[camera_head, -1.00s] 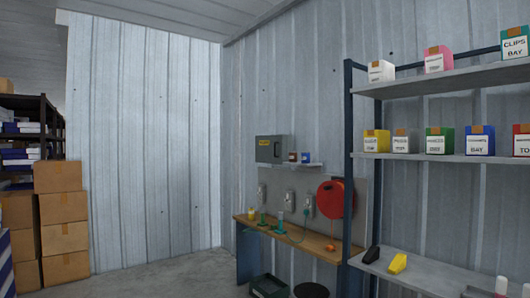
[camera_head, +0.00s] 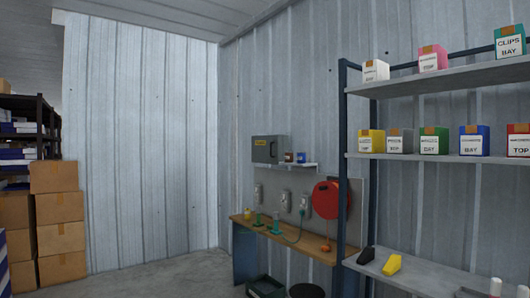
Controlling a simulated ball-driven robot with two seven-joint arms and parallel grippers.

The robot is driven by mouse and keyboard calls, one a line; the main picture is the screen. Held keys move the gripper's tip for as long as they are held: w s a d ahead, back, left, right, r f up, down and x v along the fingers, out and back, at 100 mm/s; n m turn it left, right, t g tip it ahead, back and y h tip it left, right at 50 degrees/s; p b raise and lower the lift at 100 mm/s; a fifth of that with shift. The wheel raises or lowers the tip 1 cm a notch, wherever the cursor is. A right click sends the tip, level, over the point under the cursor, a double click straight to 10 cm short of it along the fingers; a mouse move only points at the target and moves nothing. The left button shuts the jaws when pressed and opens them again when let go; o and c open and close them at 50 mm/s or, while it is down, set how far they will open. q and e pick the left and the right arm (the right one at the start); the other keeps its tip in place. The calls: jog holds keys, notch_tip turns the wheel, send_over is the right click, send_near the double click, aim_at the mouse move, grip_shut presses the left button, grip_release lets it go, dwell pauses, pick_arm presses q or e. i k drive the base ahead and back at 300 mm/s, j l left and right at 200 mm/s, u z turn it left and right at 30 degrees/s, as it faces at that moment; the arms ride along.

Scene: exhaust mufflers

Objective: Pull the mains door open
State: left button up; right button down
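The mains door is most likely the front of the small grey box (camera_head: 268,149) on the back wall, above the workbench. It has a yellow label near its top left and looks closed, though it is too small to be sure. Neither of my grippers shows in the head view, so I cannot tell where they are relative to the box.
A workbench (camera_head: 290,238) stands under the box, with a red reel (camera_head: 325,200) at its right. A shelving rack (camera_head: 450,162) with several small boxes fills the right side. Stacked cartons (camera_head: 58,208) stand at the left. Floor (camera_head: 170,276) between them looks clear.

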aim_at(265, 149)
jog(key=i, duration=0.8)
jog(key=i+j, duration=0.1)
jog(key=i, duration=0.65)
jog(key=i+z, duration=0.1)
jog(key=i, duration=0.7)
jog(key=i+j, duration=0.15)
jog(key=i, duration=0.65)
jog(key=i+j, duration=0.15)
jog(key=i, duration=0.6)
